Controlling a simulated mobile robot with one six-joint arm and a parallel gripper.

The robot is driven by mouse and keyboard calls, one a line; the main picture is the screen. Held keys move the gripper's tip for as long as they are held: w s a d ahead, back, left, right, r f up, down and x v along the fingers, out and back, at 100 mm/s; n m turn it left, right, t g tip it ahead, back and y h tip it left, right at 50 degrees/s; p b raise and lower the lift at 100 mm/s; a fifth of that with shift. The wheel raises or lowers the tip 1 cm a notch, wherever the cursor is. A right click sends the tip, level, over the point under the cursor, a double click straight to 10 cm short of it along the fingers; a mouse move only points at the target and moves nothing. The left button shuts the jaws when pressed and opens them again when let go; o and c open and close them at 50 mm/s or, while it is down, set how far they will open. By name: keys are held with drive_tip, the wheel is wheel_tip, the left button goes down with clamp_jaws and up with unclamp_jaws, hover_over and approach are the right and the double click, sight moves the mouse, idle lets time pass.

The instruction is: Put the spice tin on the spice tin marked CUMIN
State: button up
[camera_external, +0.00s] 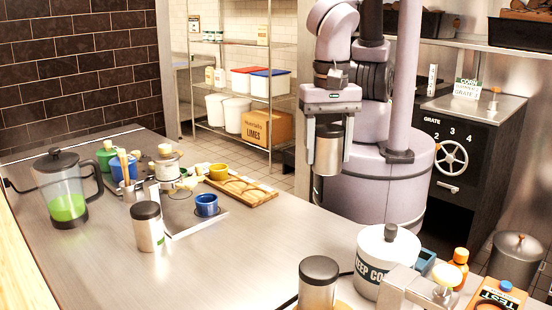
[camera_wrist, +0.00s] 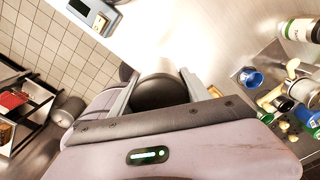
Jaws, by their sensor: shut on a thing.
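My gripper (camera_external: 329,158) is shut on a silver spice tin (camera_external: 328,157) with a dark lid. It holds the tin upright in the air beyond the counter's far edge, in front of my body. In the wrist view the tin's dark lid (camera_wrist: 160,92) shows between the fingers. A second silver tin with a dark lid (camera_external: 148,228) stands upright on the counter, left of the middle. A third such tin (camera_external: 318,288) stands at the front edge of the picture. No CUMIN marking is readable on any tin, so I cannot tell which one bears it.
A white lidded crock (camera_external: 386,265) and orange-topped bottle (camera_external: 460,257) stand front right. The middle of the steel counter (camera_external: 265,245) is clear.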

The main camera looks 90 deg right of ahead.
drive_tip(key=s+a+p, duration=0.2)
drive_tip(key=a+p, duration=0.2)
drive_tip(key=a, duration=0.6)
drive_tip(key=p, duration=0.1)
hover_over(319, 266)
drive_tip(key=shift+d+f+n, duration=0.15)
drive_tip(key=shift+f+n, duration=0.25)
drive_tip(key=shift+f, duration=0.25)
drive_tip(key=shift+a+f, duration=0.2)
drive_tip(key=shift+f, duration=0.05)
drive_tip(key=shift+f+b, duration=0.35)
drive_tip(key=shift+f, duration=1.15)
drive_tip(key=shift+f, duration=0.15)
drive_tip(key=o, duration=1.5)
